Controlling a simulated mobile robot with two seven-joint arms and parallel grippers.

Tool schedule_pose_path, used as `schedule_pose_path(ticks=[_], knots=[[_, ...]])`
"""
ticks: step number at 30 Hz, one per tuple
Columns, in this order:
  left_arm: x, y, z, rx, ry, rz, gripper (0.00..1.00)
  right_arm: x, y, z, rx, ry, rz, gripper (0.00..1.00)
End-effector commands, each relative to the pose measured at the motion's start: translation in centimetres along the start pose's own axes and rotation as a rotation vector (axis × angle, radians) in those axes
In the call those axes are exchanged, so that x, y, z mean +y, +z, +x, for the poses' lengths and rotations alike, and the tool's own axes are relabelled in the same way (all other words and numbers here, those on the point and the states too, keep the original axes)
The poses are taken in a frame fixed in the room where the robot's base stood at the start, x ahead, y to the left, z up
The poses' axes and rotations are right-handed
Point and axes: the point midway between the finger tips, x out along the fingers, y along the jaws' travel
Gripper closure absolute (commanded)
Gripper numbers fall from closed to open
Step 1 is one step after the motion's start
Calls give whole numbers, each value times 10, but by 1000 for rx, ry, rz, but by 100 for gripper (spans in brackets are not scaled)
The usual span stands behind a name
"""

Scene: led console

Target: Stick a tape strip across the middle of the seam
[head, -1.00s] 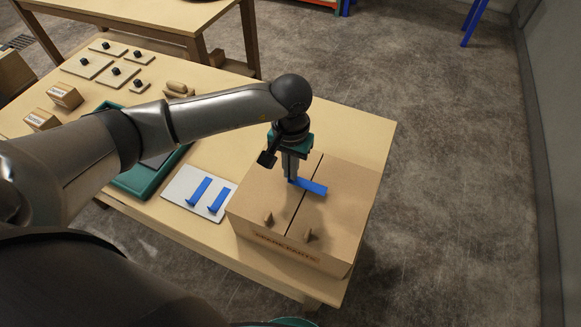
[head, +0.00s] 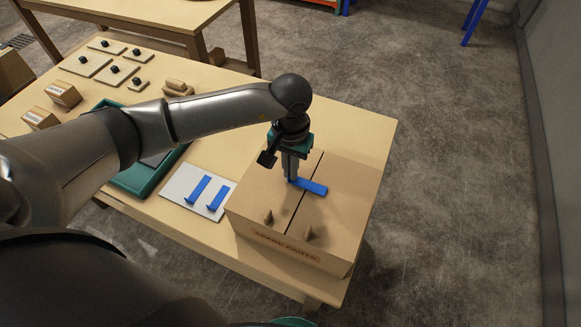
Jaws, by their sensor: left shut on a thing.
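A cardboard box (head: 262,205) with lettering on its front stands at the near right of the table. A dark seam (head: 302,199) runs along its top between two flaps. My left gripper (head: 289,177) points down over the box top, shut on one end of a blue tape strip (head: 313,188). The strip reaches to the right across the seam, around its middle. I cannot tell whether it is pressed flat on the cardboard. Two more blue strips (head: 199,190) (head: 218,195) lie on a white board left of the box. My right gripper is not in view.
The white board (head: 181,186) lies between the box and a green tray (head: 133,181), partly hidden by my left arm. Small cartons (head: 63,95) and several plates with black knobs (head: 116,73) are at the far left. Bare tabletop (head: 345,123) lies behind the box.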

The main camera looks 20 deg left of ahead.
Motion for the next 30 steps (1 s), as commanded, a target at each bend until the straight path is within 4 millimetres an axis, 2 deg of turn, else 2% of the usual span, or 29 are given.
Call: schedule_pose_path(ticks=[28, 30], knots=[[0, 0, 8, 0, 0, 0, 100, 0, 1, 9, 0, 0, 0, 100], [0, 0, 8, -1, 0, 0, 88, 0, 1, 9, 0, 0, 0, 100]])
